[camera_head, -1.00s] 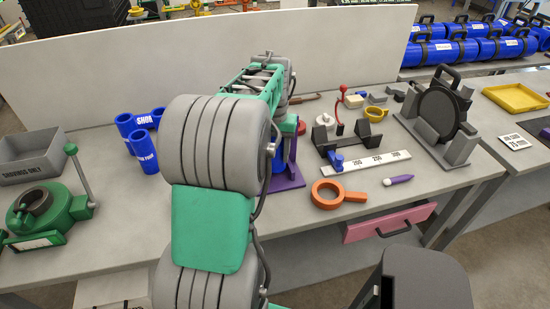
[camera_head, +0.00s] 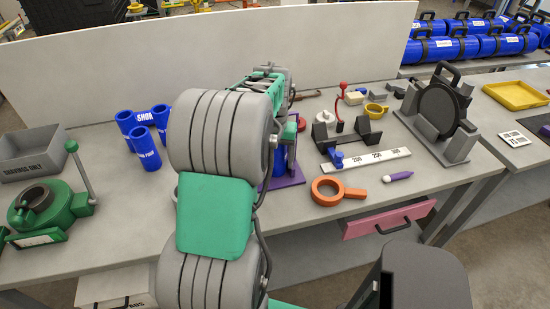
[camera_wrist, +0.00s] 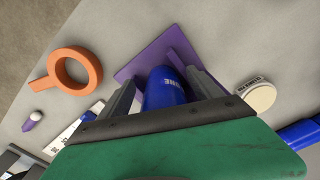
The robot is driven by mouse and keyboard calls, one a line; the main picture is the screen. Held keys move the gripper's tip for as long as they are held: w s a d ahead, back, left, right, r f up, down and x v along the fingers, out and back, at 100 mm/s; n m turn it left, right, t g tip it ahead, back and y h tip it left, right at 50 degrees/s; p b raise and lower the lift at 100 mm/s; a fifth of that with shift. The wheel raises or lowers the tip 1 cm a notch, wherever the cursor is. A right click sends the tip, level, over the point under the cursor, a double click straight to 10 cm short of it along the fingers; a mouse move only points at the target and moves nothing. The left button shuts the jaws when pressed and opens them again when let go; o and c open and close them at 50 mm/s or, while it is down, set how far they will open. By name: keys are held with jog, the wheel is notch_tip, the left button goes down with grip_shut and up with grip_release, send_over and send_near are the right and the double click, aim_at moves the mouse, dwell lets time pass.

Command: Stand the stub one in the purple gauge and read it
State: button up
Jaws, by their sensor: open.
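In the head view the gauge (camera_head: 292,178) shows at the right of my arm, with a strip of the blue stub (camera_head: 278,176). My arm hides most of both, and the stub's lower end is hidden.
An orange ring (camera_head: 325,191), a purple-and-white marker (camera_head: 398,176) and a white scale strip (camera_head: 372,159) lie to the right. A green clamp (camera_head: 45,212) and grey bin (camera_head: 33,153) are far left. Front-left tabletop is clear.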

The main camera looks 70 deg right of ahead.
notch_tip(320, 180, up, 12)
jog(key=shift+r+b, duration=0.15)
jog(key=shift+b, duration=0.4)
jog(key=shift+w+a+r, duration=0.1)
jog(key=shift+w, duration=0.2)
jog(key=w+a+n+t+h, duration=0.1)
jog(key=w+a+n, duration=0.6)
jog(key=w+a, duration=1.15)
jog(key=w+a+f+n+t, duration=0.1)
jog(key=a+f+n, duration=0.1)
jog(key=a, duration=0.7)
jog(key=w+a+f+n+t, duration=0.1)
jog(key=w+a+f+n, duration=0.1)
jog(key=a, duration=0.8)
jog(key=w+a+f+n+y, duration=0.1)
jog(key=a+f+n, duration=0.2)
jog(key=a+n, duration=0.3)
jog(key=a, duration=0.3)
jog(key=shift+w+a+f+t, duration=0.2)
jog(key=shift+a+t, duration=0.05)
jog(key=shift+t, duration=0.15)
